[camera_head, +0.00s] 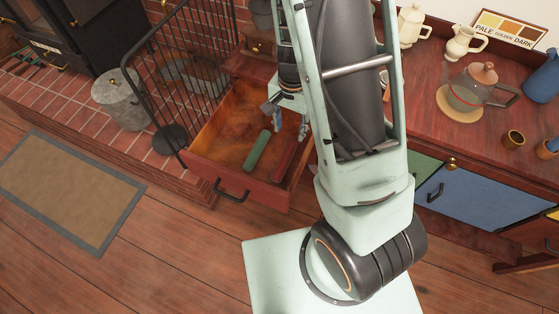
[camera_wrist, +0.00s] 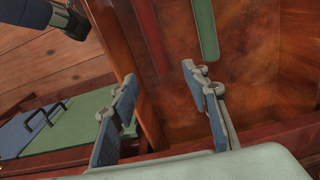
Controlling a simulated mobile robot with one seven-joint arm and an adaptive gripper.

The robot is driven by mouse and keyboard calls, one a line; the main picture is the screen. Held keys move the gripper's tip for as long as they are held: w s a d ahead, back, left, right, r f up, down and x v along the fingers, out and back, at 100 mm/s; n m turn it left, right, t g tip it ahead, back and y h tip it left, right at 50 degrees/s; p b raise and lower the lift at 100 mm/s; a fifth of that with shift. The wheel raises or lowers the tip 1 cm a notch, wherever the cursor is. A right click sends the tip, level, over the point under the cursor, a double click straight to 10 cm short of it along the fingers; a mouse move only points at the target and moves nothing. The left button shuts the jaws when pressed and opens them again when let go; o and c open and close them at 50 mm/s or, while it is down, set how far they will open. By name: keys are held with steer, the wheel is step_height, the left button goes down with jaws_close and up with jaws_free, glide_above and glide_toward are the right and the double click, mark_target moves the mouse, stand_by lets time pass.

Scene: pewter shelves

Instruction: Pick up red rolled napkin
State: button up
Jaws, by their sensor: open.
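The red rolled napkin (camera_head: 285,157) lies in an open wooden drawer (camera_head: 196,167), close to its right side wall. In the wrist view the red napkin (camera_wrist: 151,35) shows as a dark red strip ahead of the fingers. A green rolled napkin (camera_head: 257,150) lies to its left in the head view; in the wrist view the green napkin (camera_wrist: 206,28) is to its right. My gripper (camera_head: 290,129) is over the drawer, near the red napkin's far end. In the wrist view my gripper (camera_wrist: 162,78) is open, with nothing between its fingers.
The drawer's side wall (camera_wrist: 122,42) runs close beside the red napkin. A black wire screen (camera_head: 172,75) stands at the drawer's left. A counter (camera_head: 430,80) with a glass teapot (camera_head: 470,90) and jugs is at the right, above a blue cabinet door (camera_head: 470,195).

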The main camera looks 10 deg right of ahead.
steer(key=f, duration=0.1)
glide_above(288, 152)
steer(key=shift+n, duration=0.3)
steer(key=f, duration=0.3)
steer(key=f+b, duration=0.1)
steer(key=shift+w+d+f, duration=0.1)
steer(key=shift+w+f, duration=0.2)
steer(key=f, duration=0.4)
steer(key=shift+s+f, duration=0.3)
steer(key=shift+s, duration=0.1)
steer(key=shift+f, duration=0.6)
steer(key=shift+c, duration=0.3)
jaws_close()
